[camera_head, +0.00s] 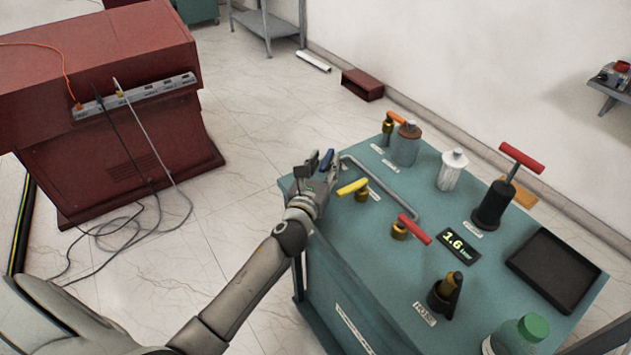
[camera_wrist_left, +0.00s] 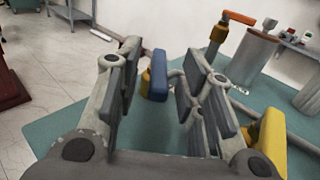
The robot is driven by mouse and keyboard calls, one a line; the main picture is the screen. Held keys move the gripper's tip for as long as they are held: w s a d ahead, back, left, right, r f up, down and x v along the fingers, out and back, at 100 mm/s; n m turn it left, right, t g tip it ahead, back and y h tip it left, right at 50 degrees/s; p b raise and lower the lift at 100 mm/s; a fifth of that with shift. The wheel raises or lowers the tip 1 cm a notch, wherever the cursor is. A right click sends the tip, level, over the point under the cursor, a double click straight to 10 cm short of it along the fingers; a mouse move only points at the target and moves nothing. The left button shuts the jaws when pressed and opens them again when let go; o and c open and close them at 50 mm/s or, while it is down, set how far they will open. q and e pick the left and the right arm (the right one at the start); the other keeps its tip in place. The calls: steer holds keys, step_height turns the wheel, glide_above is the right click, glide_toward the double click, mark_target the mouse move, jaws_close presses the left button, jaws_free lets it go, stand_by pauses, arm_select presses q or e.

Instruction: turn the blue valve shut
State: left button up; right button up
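The blue valve handle (camera_head: 327,160) stands at the far left corner of the teal table (camera_head: 400,268). In the left wrist view the blue handle (camera_wrist_left: 159,75) shows upright between my gripper's fingers, a little beyond them, on a brass body that is partly hidden. My left gripper (camera_head: 318,172) is at the valve with its fingers apart; in the wrist view the gripper (camera_wrist_left: 155,95) is open, with a clear gap on both sides of the handle. I cannot tell whether a finger touches it. My right gripper is out of view.
A yellow valve handle (camera_head: 352,187) sits just right of my left gripper, with a red valve handle (camera_head: 415,230) nearer. A bent grey pipe (camera_head: 390,190) runs beside them. A pump with a red T-handle (camera_head: 522,157), a black tray (camera_head: 555,268) and a green-capped bottle (camera_head: 533,328) stand right.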

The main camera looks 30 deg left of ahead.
arm_select(q)
steer(key=s, duration=0.3)
steer(key=s+d, duration=0.1)
steer(key=s, duration=0.6)
steer(key=shift+s+d, duration=0.15)
steer(key=shift+d, duration=0.05)
